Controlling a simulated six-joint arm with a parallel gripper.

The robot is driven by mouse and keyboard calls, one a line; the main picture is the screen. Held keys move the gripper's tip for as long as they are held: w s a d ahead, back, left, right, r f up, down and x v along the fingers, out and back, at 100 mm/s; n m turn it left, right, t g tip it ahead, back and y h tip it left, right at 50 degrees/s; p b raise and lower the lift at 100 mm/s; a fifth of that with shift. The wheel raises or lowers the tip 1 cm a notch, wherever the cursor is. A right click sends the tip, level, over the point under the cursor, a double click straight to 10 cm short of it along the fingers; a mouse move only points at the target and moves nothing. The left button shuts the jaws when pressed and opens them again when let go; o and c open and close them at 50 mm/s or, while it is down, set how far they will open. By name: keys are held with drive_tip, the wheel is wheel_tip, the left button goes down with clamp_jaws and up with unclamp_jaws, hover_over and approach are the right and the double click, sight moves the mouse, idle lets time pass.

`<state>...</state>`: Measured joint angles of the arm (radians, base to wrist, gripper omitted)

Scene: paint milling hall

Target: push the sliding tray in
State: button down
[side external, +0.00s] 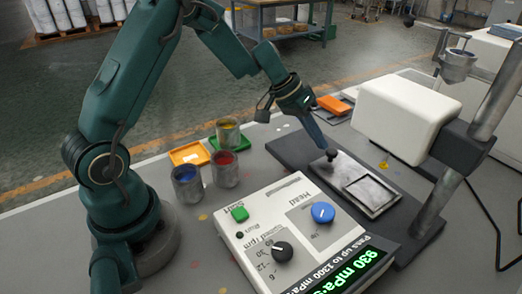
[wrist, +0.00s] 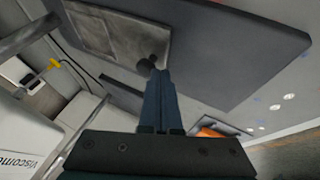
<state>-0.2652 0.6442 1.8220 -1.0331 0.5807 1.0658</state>
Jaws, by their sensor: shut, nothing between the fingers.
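The sliding tray (side external: 352,181) is a flat grey metal plate with a raised square frame at its near right end. It lies on a dark base plate (side external: 290,150) below the white instrument head and also shows in the wrist view (wrist: 115,38). A black knob (side external: 331,155) stands on the tray's far left end; the wrist view shows it too (wrist: 151,61). My gripper (side external: 325,147) is shut and empty, its fingertips pointing down right at the knob. In the wrist view the fingertips (wrist: 157,74) overlap the knob's edge; I cannot tell whether they touch.
The white instrument head (side external: 405,115) overhangs the base on a metal column (side external: 495,85). A control box (side external: 300,235) with green display reading 930 stands in front. Paint pots (side external: 225,170) stand left. Orange trays lie nearby. The base plate left of the knob is clear.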

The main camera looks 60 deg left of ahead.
drive_tip(key=shift+d, duration=0.75)
